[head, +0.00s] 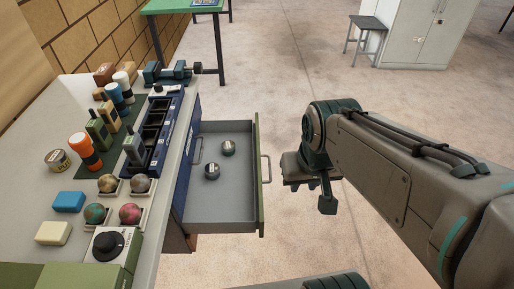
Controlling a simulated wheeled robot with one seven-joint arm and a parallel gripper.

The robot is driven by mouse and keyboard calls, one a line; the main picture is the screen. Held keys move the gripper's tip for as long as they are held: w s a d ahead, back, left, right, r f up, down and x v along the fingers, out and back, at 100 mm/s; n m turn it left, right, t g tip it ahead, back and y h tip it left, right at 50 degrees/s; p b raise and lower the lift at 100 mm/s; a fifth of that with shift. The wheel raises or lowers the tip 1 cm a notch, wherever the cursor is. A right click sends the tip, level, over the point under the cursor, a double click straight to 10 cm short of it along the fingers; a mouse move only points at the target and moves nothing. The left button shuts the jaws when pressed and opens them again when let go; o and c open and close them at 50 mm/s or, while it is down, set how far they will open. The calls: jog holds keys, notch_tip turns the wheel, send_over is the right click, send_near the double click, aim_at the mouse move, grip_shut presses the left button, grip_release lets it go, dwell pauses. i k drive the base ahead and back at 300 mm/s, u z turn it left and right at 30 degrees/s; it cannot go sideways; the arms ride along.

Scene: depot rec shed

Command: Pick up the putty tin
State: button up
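Two small round grey tins, one at the back (228,148) and one nearer (212,171), lie in the open drawer (215,212). Another round tin (57,160), with a pale label, stands on the counter's left side. I cannot read the labels, so I cannot tell which one is the putty tin. My gripper (319,191) hangs over the floor to the right of the drawer, apart from all the tins. It is partly hidden by my wrist, and its opening does not show clearly.
The grey counter (36,200) holds bottles, a blue divided bin (152,133), balls in small trays and a dial box (108,244). The drawer's green front (260,190) and handle stick out towards my arm. A stool (368,24) and cabinet (420,30) stand far back; the floor between is clear.

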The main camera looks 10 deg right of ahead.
aim_at(58, 160)
jog(key=k, duration=0.25)
jog(key=z, duration=1.1)
jog(key=i, duration=1.05)
jog(key=u, duration=3.7)
jog(key=i, duration=0.7)
jog(key=u, duration=0.6)
